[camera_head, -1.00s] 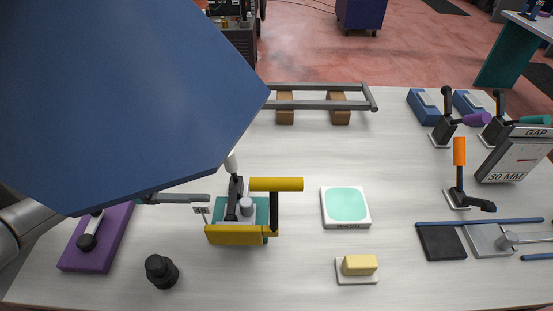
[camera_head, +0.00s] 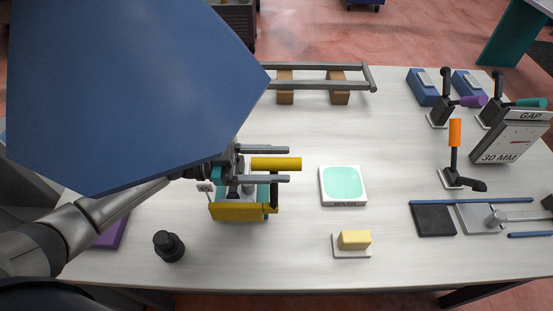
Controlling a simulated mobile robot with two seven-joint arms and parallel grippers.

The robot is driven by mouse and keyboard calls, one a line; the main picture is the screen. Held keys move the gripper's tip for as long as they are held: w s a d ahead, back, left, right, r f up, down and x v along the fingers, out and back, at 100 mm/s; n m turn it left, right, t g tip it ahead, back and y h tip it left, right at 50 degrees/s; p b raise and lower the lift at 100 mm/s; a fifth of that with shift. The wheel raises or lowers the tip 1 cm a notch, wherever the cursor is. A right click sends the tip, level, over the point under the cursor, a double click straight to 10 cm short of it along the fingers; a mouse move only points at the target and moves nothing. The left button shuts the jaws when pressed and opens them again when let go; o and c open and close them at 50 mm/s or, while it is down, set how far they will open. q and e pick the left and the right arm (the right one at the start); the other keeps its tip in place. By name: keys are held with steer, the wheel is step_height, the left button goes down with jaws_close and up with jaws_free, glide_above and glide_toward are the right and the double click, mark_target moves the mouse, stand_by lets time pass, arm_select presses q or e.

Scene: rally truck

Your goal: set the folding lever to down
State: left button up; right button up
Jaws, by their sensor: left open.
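The folding lever appears to be the yellow-handled fixture on the table, left of centre. Its yellow grip bar (camera_head: 276,164) lies level at the top, above a yellow block (camera_head: 238,212) and a teal base. My left gripper (camera_head: 288,165) is open. In this view its two grey fingers lie above and below the grip bar, one along each side. I cannot tell whether they touch it. The fingers and wrist hide part of the fixture's upright and base. My right gripper is not in view.
A wash pad (camera_head: 343,185) and a yellow block on a plate (camera_head: 354,240) stand right of the fixture. A black knob (camera_head: 169,245) stands front left. Clamps with purple, teal and orange (camera_head: 455,132) handles stand right. A large blue panel (camera_head: 130,90) hides the upper left.

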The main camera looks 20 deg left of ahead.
arm_select(q)
steer(key=shift+d, duration=0.2)
jaws_close()
stand_by(0.5)
steer(key=shift+w, duration=0.1)
stand_by(0.8)
